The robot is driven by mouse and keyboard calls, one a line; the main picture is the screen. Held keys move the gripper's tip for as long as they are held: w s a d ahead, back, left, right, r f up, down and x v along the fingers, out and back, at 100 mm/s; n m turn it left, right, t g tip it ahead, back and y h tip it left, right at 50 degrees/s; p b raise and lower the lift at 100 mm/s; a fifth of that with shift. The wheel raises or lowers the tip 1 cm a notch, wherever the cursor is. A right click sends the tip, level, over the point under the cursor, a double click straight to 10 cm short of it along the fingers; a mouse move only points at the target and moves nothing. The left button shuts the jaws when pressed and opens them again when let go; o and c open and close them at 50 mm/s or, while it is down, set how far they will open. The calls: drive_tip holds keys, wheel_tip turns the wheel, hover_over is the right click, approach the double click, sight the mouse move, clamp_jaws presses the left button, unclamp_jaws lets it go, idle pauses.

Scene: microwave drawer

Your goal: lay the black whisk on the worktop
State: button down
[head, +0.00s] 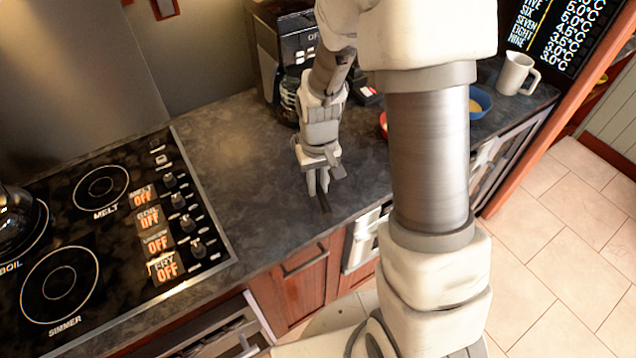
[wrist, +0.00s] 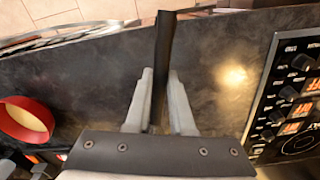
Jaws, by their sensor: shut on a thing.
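My gripper (head: 318,188) points down over the dark worktop (head: 255,190), to the right of the stove. It is shut on the black whisk (head: 325,204), whose dark end shows just below the fingertips. In the wrist view the fingers of my gripper (wrist: 161,75) stand on either side of the black whisk (wrist: 165,35), which sticks out beyond them as a dark bar towards the worktop's front edge. The rest of the whisk is hidden between the fingers. I cannot tell whether it touches the worktop.
The stove (head: 110,225) with its knobs lies to the left. A coffee machine (head: 290,45) stands behind my gripper. The worktop between stove and gripper is clear.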

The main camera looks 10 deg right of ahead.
sight(318, 215)
wheel_tip(318, 215, down, 9)
drive_tip(key=b, duration=0.7)
drive_tip(key=shift+r+b, duration=0.15)
drive_tip(key=shift+b, duration=0.15)
drive_tip(key=shift+c, duration=2.3)
unclamp_jaws()
drive_tip(key=o, duration=0.5)
drive_tip(key=shift+c, duration=0.2)
drive_tip(key=shift+r, duration=0.1)
